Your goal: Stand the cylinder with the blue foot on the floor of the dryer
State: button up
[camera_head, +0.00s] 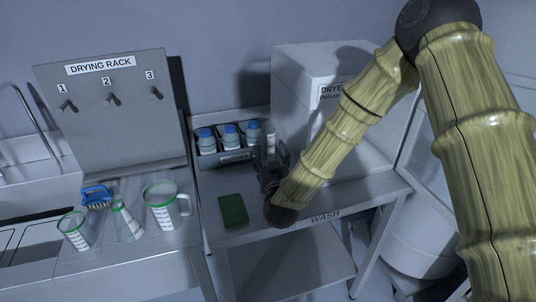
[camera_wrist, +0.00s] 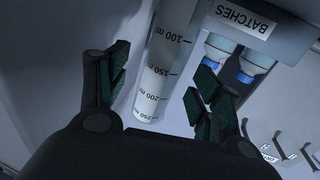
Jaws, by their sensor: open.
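A clear graduated cylinder (camera_wrist: 162,75) with a printed ml scale shows in the wrist view between the two fingers of my gripper (camera_wrist: 158,95). The fingers are open, one on each side of it, and I cannot tell whether either touches it. Its foot is not visible, so I cannot see its colour. In the head view my gripper (camera_head: 270,165) is over the wash bench, just right of the bottle crate, and mostly hides the cylinder. The dryer (camera_head: 300,75) is a pale box at the back right. My arm covers part of its front, and its floor is hidden.
A crate (camera_head: 222,158) labelled BATCHES in the wrist view holds blue-capped bottles (camera_head: 230,134) close beside my gripper. A green pad (camera_head: 233,210) lies on the bench.

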aim_at(269, 152)
jog(key=w, duration=0.2)
jog(key=w+p, duration=0.1)
jog(key=shift+w+a, duration=0.3)
jog(key=shift+w, duration=0.05)
jog(key=shift+s+r, duration=0.1)
jog(key=shift+r, duration=0.05)
jog(key=c, duration=1.3)
jog(key=shift+o, duration=0.2)
jog(key=shift+r, duration=0.1)
